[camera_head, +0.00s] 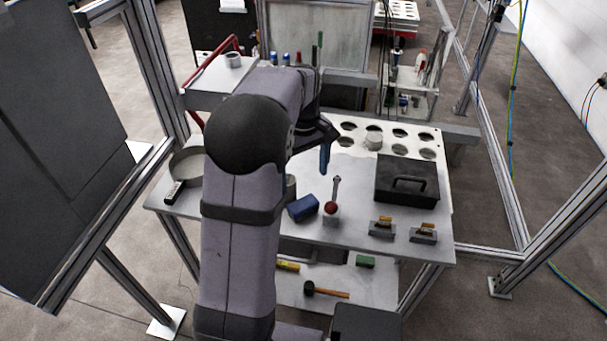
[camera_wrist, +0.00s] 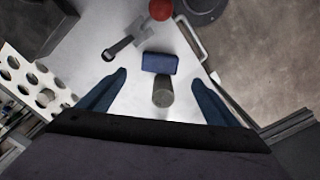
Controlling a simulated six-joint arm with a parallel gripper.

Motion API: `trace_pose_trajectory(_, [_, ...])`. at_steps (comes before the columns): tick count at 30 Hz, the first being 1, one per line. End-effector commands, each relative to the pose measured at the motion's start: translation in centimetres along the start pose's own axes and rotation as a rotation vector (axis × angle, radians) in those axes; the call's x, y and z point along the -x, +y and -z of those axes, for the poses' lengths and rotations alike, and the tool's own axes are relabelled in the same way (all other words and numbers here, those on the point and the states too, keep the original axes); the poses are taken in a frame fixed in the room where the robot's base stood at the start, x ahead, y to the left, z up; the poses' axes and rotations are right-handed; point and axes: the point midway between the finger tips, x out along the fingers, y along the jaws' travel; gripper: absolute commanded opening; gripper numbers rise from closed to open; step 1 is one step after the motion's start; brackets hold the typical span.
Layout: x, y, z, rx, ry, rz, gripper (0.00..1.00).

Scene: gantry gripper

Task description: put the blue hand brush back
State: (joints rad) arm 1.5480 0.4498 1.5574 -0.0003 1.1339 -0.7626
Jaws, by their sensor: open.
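A blue block-shaped thing (camera_head: 302,208), the only loose blue thing I can make out on the table top, lies near the table's front edge; I cannot make out bristles. In the wrist view the blue block (camera_wrist: 159,63) lies ahead, between the lines of the fingers. My gripper (camera_head: 325,170) hangs above the table, behind and right of the block in the head view. In the wrist view my gripper (camera_wrist: 158,78) has two blue fingers spread wide, with nothing held between them.
A grey cylinder (camera_wrist: 163,92) stands beside the block, mostly hidden by my arm in the head view. A panel with round holes (camera_head: 428,153) lies behind.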

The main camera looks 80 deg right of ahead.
Motion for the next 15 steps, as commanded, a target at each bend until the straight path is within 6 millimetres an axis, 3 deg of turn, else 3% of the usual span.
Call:
trace_pose_trajectory(9, [0.2, -0.7, 0.3, 0.009, 0.000, 0.001, 0.85])
trace_pose_trajectory(13, [0.1, -3.4, 1.7, 0.046, 0.000, 0.000, 0.85])
trace_pose_trajectory(15, [-0.1, -6.2, 2.7, 0.081, -0.001, 0.001, 0.85])
